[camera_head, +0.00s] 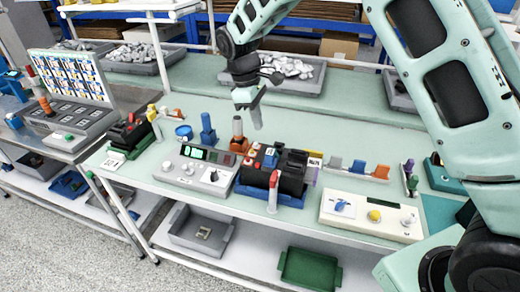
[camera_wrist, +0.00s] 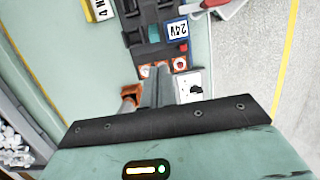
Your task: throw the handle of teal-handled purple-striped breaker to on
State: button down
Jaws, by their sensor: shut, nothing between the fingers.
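A black breaker unit in a blue tray (camera_head: 240,189) stands at the middle of the bench. A narrow purple strip (camera_head: 314,168) shows at its right end, beside a yellow label. In the wrist view the shut fingers (camera_wrist: 158,80) hide part of the unit's orange-terminal end.
A grey meter box (camera_head: 195,172) stands left of the unit and a cream control panel (camera_head: 372,214) to the right. Orange (camera_head: 237,128) and blue (camera_head: 207,130) upright pieces stand behind it. Colored blocks (camera_head: 357,168) line the right. The bench's rear is largely clear.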

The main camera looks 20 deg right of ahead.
aim_at(277, 155)
jog(key=p+x, duration=0.3)
jog(key=x, duration=0.7)
jog(key=shift+r, duration=0.1)
jog(key=shift+s+d+r+t+y+b, duration=0.2)
jog(key=shift+d+r+t+y+b, duration=0.1)
jog(key=shift+d+y+b, duration=0.15)
jog(key=shift+s+d+t+y+b, duration=0.15)
jog(key=shift+t+y+b, duration=0.15)
jog(key=shift+y, duration=0.05)
jog(key=d+t+y+b, duration=0.1)
jog(key=s+d+r+t+y+b, duration=0.1)
jog(key=y, duration=0.1)
jog(key=shift+s+b, duration=0.2)
jog(key=shift+b, duration=0.2)
jog(key=shift+s+d+r, duration=0.15)
jog(key=shift+s+d, duration=0.6)
jog(key=shift+d, duration=0.15)
jog(key=shift+s+d+f, duration=0.25)
jog(key=shift+s+d, duration=0.15)
jog(key=shift+d, duration=0.05)
